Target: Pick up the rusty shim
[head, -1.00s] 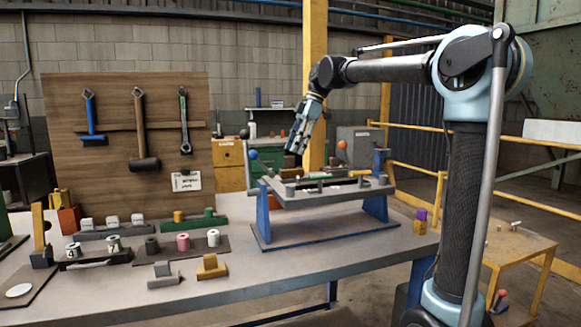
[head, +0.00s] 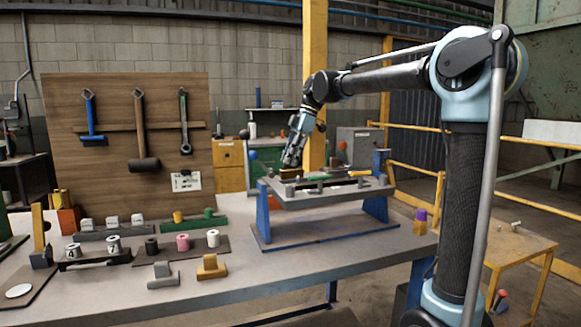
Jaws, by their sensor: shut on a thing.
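My gripper (head: 289,163) points down over the left rear part of the raised grey fixture tray (head: 330,199) on the blue stand. Its fingers are closed on a small brownish-yellow piece (head: 287,173), which appears to be the rusty shim. The piece is low at the tray's surface, and I cannot tell whether it still touches the tray. The fingers hide part of it, and its exact shape is too small to make out.
The tray carries several small grey, green and yellow parts close to my gripper. Blue end supports (head: 375,205) flank it. Blocks and spools stand on the workbench (head: 200,291) to the left. A purple-and-yellow piece (head: 420,221) stands at the right edge.

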